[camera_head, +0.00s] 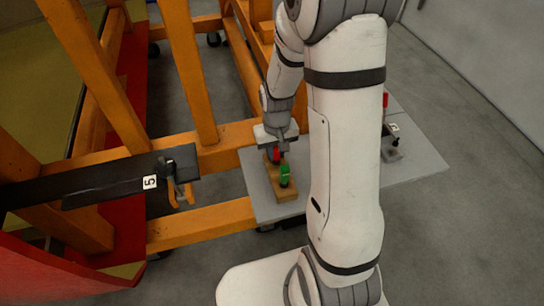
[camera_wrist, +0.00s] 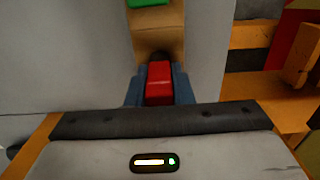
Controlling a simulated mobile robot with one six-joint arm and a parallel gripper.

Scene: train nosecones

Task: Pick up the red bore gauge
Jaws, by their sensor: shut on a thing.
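The red bore gauge (camera_wrist: 159,84) is between the two blue-grey fingers of my gripper (camera_wrist: 160,92) in the wrist view. The fingers are closed on its sides. Below it is a tan wooden block (camera_wrist: 159,36), and I cannot tell whether the gauge is clear of it. In the head view my gripper (camera_head: 280,148) points down over the block (camera_head: 285,193), and only a little of the red gauge (camera_head: 274,155) shows beside it. A green gauge (camera_head: 284,174) stands on the same block, nearer the camera; part of it also shows at the top of the wrist view (camera_wrist: 149,3).
The block stands on a grey table (camera_head: 262,203). A device with a red top (camera_head: 386,100) stands on the table to the right, partly behind my arm. An orange frame (camera_head: 190,75) and a dark bar marked 5 (camera_head: 105,185) are at the left.

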